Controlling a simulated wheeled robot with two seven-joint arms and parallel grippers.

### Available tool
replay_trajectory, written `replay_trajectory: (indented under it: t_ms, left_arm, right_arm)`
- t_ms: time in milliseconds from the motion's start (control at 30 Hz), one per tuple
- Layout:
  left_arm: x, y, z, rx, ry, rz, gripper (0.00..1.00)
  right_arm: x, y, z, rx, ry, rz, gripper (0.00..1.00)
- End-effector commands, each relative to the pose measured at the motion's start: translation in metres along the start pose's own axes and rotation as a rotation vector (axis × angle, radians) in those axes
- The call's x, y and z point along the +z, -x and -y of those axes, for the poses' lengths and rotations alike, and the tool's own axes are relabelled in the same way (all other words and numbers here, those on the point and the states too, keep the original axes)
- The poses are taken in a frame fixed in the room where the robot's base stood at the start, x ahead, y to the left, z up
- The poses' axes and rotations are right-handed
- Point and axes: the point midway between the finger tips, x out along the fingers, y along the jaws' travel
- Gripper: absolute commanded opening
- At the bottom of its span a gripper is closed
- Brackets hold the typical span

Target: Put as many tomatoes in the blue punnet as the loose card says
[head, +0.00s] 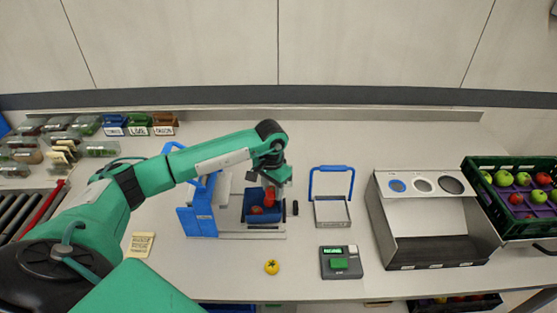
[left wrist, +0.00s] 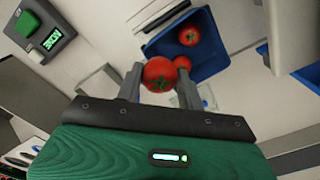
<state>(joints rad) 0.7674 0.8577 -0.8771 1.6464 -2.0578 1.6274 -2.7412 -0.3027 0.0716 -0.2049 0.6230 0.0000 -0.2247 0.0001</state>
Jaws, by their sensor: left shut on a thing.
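My left gripper (head: 271,186) is shut on a red tomato (left wrist: 160,74) and holds it over the blue punnet (head: 264,219). The held tomato also shows in the head view (head: 269,198). In the left wrist view the punnet (left wrist: 212,58) holds a red tomato (left wrist: 189,37) and a second one (left wrist: 183,62), partly hidden behind the right finger. The punnet stands on the tray of a blue-sided station (head: 197,220). A cream card (head: 141,245) lies loose on the table at the left; its writing is too small to read. My right gripper is out of view.
A blue-handled frame (head: 331,211) and a metal sorting box (head: 430,222) stand to the right. A green crate (head: 505,221) of fruit is far right. Lidded tubs stand back left.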

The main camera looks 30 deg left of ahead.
Motion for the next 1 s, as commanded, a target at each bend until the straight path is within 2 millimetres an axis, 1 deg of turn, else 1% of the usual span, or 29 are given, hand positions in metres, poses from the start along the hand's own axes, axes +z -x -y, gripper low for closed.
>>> replay_trajectory:
  t_ms: [33,133,267,467,667,867,933,1000]
  left_arm:
    - [-0.001,0.006,0.006,-0.001,-0.002,0.003,0.16]
    - [-0.002,0.007,0.012,-0.002,-0.011,0.005,0.16]
    - [-0.002,0.004,0.015,-0.002,-0.016,0.005,0.16]
    - [-0.002,-0.009,0.014,-0.001,-0.015,0.005,0.16]
    - [-0.002,-0.030,0.014,-0.001,-0.014,0.006,0.16]
    - [-0.001,-0.054,0.014,-0.001,-0.015,0.006,0.16]
    - [-0.002,-0.066,0.015,-0.003,-0.015,0.003,0.16]
    - [-0.002,-0.073,0.015,-0.002,-0.015,0.003,0.16]
  right_arm:
    - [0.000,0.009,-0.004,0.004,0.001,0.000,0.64]
    - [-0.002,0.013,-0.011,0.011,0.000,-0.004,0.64]
    - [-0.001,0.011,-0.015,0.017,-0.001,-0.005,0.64]
    - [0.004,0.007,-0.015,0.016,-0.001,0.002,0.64]
    - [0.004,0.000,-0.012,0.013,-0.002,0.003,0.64]
    - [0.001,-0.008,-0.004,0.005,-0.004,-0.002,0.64]
    - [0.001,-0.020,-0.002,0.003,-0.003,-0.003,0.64]
    - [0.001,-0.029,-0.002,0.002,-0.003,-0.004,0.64]
